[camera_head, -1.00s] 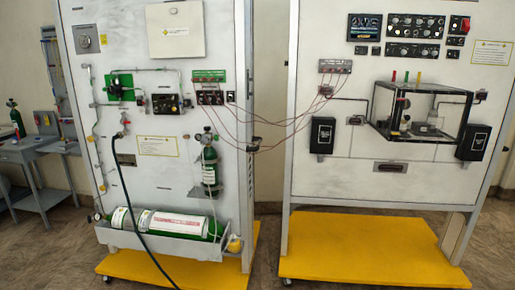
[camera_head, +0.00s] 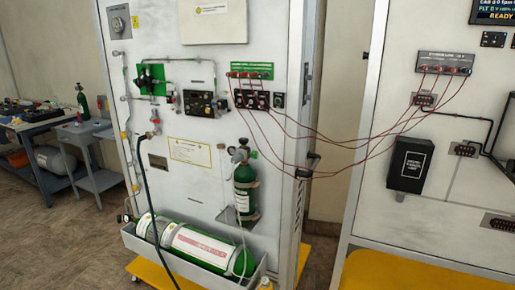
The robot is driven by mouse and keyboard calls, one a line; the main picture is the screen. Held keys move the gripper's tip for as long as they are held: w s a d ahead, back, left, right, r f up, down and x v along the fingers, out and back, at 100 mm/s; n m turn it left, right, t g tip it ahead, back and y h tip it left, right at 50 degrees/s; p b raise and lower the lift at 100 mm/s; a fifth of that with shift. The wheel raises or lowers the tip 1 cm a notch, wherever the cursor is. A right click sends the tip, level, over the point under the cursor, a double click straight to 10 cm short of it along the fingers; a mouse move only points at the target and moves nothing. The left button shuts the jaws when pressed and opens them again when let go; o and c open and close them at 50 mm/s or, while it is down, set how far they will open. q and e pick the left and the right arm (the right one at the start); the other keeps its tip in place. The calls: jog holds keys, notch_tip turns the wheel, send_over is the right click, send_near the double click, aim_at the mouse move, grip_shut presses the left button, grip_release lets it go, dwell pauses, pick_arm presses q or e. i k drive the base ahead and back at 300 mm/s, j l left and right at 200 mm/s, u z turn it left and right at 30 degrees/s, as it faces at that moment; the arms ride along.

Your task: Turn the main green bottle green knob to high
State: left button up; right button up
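A large green and white bottle (camera_head: 200,250) lies on its side in a grey tray (camera_head: 185,269) at the foot of the left white panel (camera_head: 200,160). A small black fitting shows at its left end (camera_head: 124,218); a green knob there is too small to make out. A smaller green bottle (camera_head: 244,190) stands upright on a bracket on the same panel, with a gauge and a small green part at its top (camera_head: 240,152). Neither of my grippers shows in the head view.
A dark hose (camera_head: 146,190) hangs down the panel and crosses the lying bottle. Red wires (camera_head: 330,168) span the gap to the right panel (camera_head: 450,200). Yellow bases (camera_head: 390,272) stick out at floor level. Workbenches (camera_head: 50,128) stand at the left; some floor there is clear.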

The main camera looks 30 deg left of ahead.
aim_at(254, 153)
jog(key=i+u, duration=0.35)
jog(key=i+l+u, duration=0.15)
jog(key=u, duration=0.2)
jog(key=i+l+u, duration=0.35)
jog(key=k+j, duration=0.05)
jog(key=j, duration=0.05)
